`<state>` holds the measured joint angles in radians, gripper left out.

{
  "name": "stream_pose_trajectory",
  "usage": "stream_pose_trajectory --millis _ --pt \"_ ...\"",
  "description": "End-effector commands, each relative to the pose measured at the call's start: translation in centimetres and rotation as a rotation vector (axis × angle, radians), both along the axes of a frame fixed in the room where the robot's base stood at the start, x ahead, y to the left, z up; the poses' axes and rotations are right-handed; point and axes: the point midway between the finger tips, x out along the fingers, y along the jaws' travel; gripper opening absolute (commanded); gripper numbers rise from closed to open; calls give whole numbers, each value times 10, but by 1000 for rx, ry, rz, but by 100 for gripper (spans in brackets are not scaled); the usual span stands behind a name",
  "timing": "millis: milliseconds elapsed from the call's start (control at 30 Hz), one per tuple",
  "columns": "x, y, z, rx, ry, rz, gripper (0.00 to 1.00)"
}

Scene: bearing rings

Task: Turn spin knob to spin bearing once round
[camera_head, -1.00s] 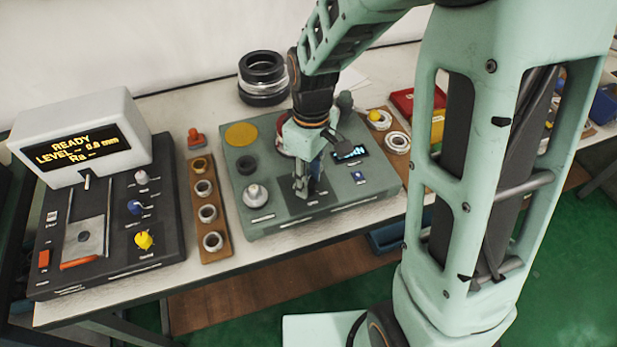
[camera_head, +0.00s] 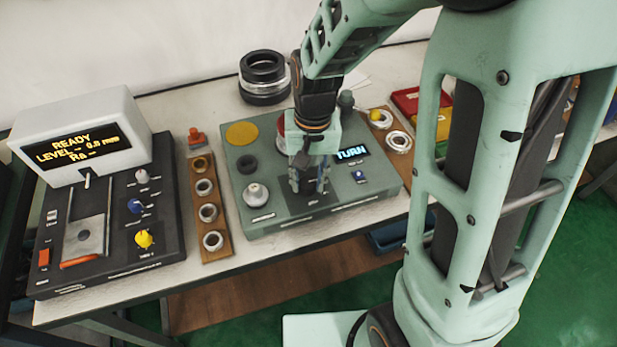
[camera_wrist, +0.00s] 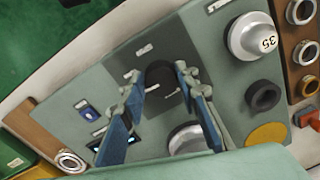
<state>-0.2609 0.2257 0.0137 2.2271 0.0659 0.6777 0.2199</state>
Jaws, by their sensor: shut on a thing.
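The grey-green bearing tester (camera_head: 285,222) stands on the bench in the head view. My gripper (camera_head: 309,188) points down at the dark plate on its front part. In the wrist view my gripper (camera_wrist: 159,82) has its fingers on either side of the black spin knob (camera_wrist: 160,72) and is shut on it. The knob is hidden by the fingers in the head view. A silver ring, seemingly the bearing (camera_wrist: 187,138), shows partly behind the fingers in the wrist view. The display (camera_head: 352,151) reads "TURN", its left edge near my gripper.
A silver knob marked 35 (camera_wrist: 252,38) stands on the tester beside a black ring (camera_wrist: 263,95) and a yellow disc (camera_head: 241,133). Wooden ring boards (camera_head: 209,222) flank the tester. A measuring device with a READY screen (camera_head: 85,147) stands at left.

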Motion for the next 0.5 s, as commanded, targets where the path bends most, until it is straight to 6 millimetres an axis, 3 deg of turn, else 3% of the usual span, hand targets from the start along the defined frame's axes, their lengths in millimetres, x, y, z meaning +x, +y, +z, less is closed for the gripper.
stream_pose_trajectory --millis 500 --pt "0 2 1 1 -2 -391 5"
